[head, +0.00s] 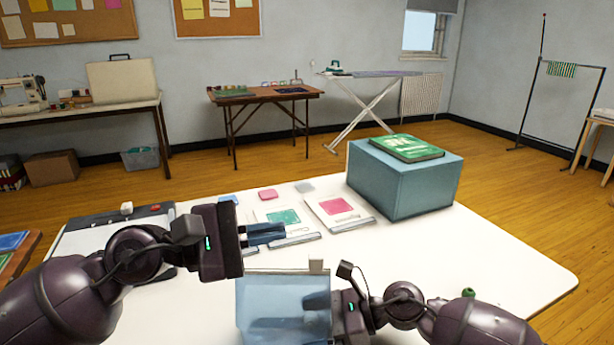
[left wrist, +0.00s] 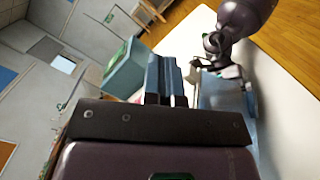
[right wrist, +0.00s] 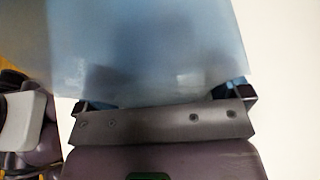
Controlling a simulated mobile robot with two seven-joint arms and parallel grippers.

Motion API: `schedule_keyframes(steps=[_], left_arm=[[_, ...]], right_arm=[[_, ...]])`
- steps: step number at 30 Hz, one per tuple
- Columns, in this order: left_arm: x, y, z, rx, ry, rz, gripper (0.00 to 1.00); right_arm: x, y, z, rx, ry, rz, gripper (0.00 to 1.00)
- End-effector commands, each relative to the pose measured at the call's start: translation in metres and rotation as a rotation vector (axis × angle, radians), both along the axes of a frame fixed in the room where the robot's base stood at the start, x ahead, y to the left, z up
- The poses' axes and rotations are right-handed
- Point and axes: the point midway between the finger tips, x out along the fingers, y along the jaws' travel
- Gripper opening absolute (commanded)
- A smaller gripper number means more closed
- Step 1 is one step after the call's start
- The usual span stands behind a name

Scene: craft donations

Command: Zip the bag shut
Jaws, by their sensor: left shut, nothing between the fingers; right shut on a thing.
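The bag (head: 255,290) is a translucent blue pouch, upright above the white table at the near edge. It also shows in the left wrist view (left wrist: 222,95) and fills much of the right wrist view (right wrist: 150,45). My right gripper (head: 305,312) is shut on the bag from its right side, its fingers showing blurred through it. A small pale tab (head: 316,265) sits at the right end of the bag's top edge; I cannot tell whether the zip is closed. My left gripper (head: 280,233) is shut and empty, above and apart from the bag's top edge.
On the white table (head: 460,260) are a teal box (head: 405,185) with a green book (head: 407,148) on top, several flat craft packs (head: 338,210) and a dark-edged board (head: 95,235) at left. The table's right part is mostly clear.

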Motion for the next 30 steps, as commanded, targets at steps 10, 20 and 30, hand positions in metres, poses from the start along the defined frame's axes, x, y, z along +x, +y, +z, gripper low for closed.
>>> schedule_keyframes(steps=[10,20,30], left_arm=[[-0.005,-0.042,-0.005,0.295,0.293,-0.175,0.00],[0.000,-0.048,-0.007,0.630,0.564,-0.139,0.00],[0.016,-0.027,0.007,0.940,0.811,0.109,0.00]], right_arm=[[0.000,0.000,0.000,0.000,0.000,0.000,0.82],[0.000,0.000,0.000,0.000,0.000,0.000,0.82],[0.000,0.000,0.000,0.000,0.000,0.000,0.82]])
